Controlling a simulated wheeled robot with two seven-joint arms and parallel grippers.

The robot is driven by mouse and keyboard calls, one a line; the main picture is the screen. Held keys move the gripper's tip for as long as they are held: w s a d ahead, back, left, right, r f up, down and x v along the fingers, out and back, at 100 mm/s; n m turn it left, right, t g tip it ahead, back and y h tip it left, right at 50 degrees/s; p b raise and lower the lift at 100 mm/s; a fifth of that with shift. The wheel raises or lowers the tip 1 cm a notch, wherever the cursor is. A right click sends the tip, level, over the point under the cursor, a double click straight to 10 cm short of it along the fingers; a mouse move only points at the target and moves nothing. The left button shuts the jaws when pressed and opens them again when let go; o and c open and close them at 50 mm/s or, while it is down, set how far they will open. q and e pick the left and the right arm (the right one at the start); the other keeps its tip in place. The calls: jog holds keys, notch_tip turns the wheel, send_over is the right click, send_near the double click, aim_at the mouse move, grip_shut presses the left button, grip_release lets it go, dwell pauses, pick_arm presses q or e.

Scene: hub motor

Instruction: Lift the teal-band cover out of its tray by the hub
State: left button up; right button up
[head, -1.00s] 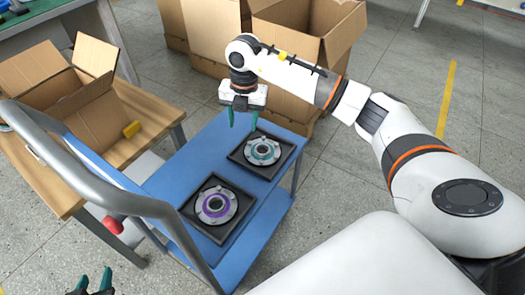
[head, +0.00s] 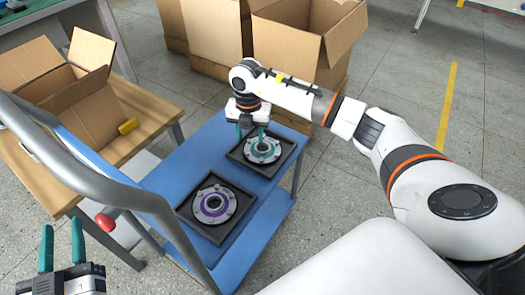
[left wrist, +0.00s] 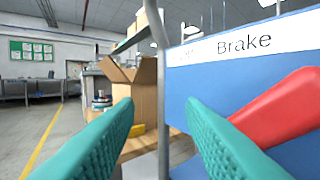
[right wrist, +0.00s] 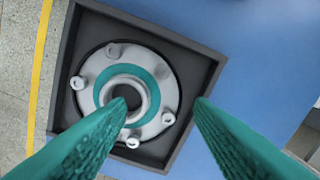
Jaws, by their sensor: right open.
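The teal-band cover (head: 264,150) lies in its black tray (head: 285,161) on the blue cart top. In the right wrist view the cover (right wrist: 153,128) shows its grey flange with several bolts, a teal ring and a raised central hub (right wrist: 136,91). My right gripper (head: 252,136) is just above the cover, pointing down with its fingers apart. In the right wrist view its fingertips (right wrist: 162,105) stand near the hub, one over it and one to its right, holding nothing. My left gripper (head: 61,246) is open and empty at the lower left, beside the cart handle.
A purple-band cover (head: 214,205) sits in a second black tray (head: 190,220) on the blue cart (head: 180,165). The grey cart handle (head: 110,190) rises at left. An open cardboard box (head: 85,105) stands on the wooden table, with large boxes (head: 290,60) behind.

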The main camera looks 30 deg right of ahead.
aim_at(251, 148)
notch_tip(251, 148, down, 3)
jog(key=shift+w+f+b, duration=0.1)
jog(key=shift+f+b, duration=0.05)
jog(key=shift+b, duration=0.3)
jog(key=c, duration=0.8)
pick_arm(q)
jog(key=r+t, duration=0.1)
jog(key=r, duration=0.1)
jog(key=s+r+t+h, duration=0.1)
jog(key=r+t, duration=0.1)
jog(key=shift+s+d+r, duration=0.15)
jog(key=shift+d+r, duration=0.05)
